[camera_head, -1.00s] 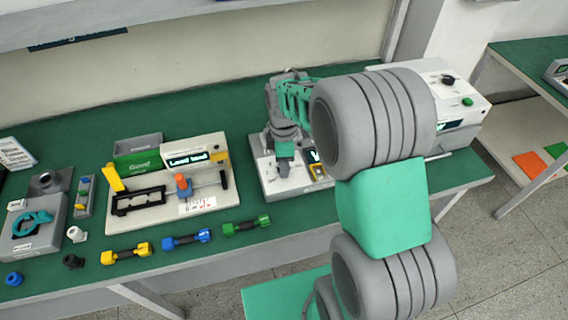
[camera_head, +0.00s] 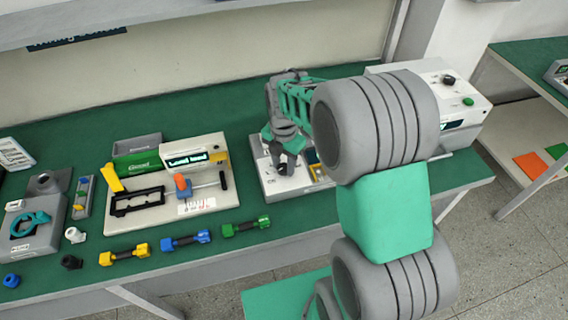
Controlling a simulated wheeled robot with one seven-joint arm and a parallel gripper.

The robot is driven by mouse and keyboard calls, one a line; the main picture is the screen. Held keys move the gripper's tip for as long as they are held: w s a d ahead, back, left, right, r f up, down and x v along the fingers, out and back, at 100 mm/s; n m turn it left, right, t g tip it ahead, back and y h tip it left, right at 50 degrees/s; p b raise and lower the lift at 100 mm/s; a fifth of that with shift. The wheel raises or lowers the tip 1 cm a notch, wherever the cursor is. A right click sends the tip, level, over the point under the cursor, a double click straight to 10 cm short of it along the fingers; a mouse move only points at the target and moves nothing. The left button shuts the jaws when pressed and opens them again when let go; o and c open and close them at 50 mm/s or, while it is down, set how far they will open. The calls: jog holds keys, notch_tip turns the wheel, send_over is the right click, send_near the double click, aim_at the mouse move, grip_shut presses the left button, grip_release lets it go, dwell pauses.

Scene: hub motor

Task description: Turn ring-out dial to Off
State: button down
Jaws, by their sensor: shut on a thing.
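My gripper (camera_head: 286,160) is low over the left part of a white panel unit (camera_head: 292,184) near the middle of the bench. It is shut on a small dark knob, seemingly the ring-out dial (camera_head: 283,169). The jaws and wrist hide most of the knob, so its pointer and setting cannot be read. My arm hides the unit's right part, with only bits of a dark display and a yellow piece showing beside it.
A white box (camera_head: 465,110) with a black knob (camera_head: 448,79) and green button (camera_head: 468,101) stands right, partly behind my arm. Left are a load-test fixture (camera_head: 205,203) and yellow, blue and green dumbbell-shaped parts (camera_head: 245,226). Bare green bench (camera_head: 60,135) lies at the back left.

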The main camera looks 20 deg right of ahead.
aim_at(283, 167)
jog(key=shift+w+n, duration=0.1)
jog(key=shift+n, duration=0.4)
jog(key=c, duration=0.9)
grip_release()
jog(key=shift+c, duration=0.2)
jog(key=shift+r, duration=0.1)
notch_tip(283, 167, up, 8)
jog(key=shift+f+b, duration=0.15)
jog(key=shift+b, duration=0.25)
